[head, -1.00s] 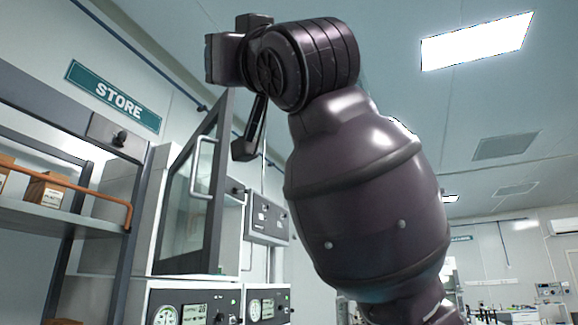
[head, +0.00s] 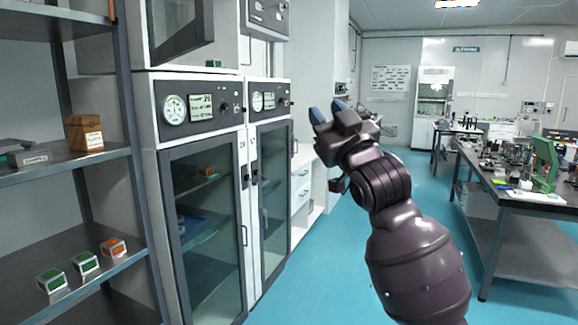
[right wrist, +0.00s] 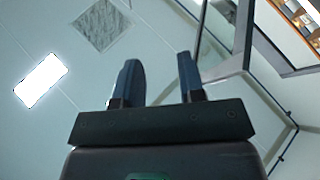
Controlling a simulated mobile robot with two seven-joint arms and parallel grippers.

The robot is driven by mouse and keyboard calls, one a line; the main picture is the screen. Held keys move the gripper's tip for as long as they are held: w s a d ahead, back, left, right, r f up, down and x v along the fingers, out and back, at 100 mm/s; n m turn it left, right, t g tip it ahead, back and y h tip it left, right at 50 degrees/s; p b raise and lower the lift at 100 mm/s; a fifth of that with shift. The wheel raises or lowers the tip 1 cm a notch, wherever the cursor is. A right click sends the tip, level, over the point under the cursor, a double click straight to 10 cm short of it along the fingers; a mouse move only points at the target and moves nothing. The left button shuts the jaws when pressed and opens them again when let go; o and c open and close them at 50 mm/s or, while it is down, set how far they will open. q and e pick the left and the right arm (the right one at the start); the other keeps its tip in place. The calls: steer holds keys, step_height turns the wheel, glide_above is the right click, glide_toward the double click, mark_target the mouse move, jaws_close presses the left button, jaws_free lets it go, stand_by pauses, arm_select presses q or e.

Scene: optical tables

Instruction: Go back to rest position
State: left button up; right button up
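My right gripper (head: 329,112) is raised in the middle of the head view, in front of the aisle and to the right of the glass-door cabinets. In the right wrist view its two dark fingers (right wrist: 157,82) stand apart with nothing between them, with the ceiling behind. It is open and empty, touching nothing that I can see. My left gripper is not in the head view.
A shelf rack (head: 135,150) with small boxes (head: 85,262) and a brown carton (head: 84,133) stands at left. Beside it are two closed glass-door cabinets (head: 205,235). An optical table (head: 520,198) with equipment stands at right. Blue floor (head: 320,270) between is clear.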

steer(key=s+d+f+m+g+h, duration=0.15)
steer(key=d+f, duration=0.25)
steer(key=f, duration=0.9)
steer(key=s+d+f+m+g+h, duration=0.1)
steer(key=s+d+f+m+h, duration=0.2)
steer(key=f, duration=0.9)
steer(key=s+d+f+g+h, duration=0.1)
steer(key=s+d+f+h, duration=0.15)
steer(key=d+f, duration=0.7)
steer(key=s+d+f+m+g+h, duration=0.1)
steer(key=s+d+f+g+h, duration=0.1)
steer(key=s+f, duration=1)
steer(key=s+d+f+m+g+h, duration=0.1)
steer(key=s+f+g, duration=0.3)
steer(key=s+f, duration=0.9)
step_height(320, 180, down, 4)
steer(key=shift+d+r+m+g+h, duration=0.2)
steer(key=shift+d+m+g+h, duration=0.2)
steer(key=shift+d+m, duration=0.2)
